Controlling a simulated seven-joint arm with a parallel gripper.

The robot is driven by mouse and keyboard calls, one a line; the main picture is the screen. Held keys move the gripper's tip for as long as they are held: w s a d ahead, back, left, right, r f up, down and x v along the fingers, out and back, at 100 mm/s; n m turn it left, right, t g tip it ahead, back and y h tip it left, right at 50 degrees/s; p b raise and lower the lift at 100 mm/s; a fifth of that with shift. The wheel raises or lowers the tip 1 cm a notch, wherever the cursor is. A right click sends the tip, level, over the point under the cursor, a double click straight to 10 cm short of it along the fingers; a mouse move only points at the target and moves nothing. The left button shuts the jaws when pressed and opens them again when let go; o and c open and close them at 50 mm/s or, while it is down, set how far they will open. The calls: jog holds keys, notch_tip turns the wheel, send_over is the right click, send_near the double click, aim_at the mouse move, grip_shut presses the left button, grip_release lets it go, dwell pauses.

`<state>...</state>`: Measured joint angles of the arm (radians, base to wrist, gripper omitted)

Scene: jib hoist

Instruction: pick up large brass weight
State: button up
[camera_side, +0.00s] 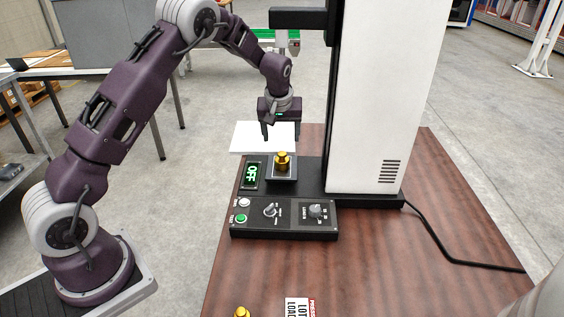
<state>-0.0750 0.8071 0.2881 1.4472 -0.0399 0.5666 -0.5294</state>
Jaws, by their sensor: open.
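A brass weight (283,163) with a knob on top stands upright on a small pale plate on the machine's black platform. A second brass weight (242,312) shows at the bottom edge, mostly cut off by the frame. I cannot tell for sure which is the large one. My gripper (281,135) points down with its jaws open and empty. In the picture it is just above the weight on the platform, with a gap between them; its depth relative to that weight is hard to tell.
The tall white machine column (378,100) stands right of my gripper. A white sheet (248,138) lies behind. A printed card (297,307) lies in front. The wooden table (440,285) is mostly clear.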

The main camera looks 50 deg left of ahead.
aim_at(282, 154)
jog(key=x, duration=1)
jog(key=shift+f, duration=0.35)
jog(key=shift+r, duration=0.1)
grip_shut()
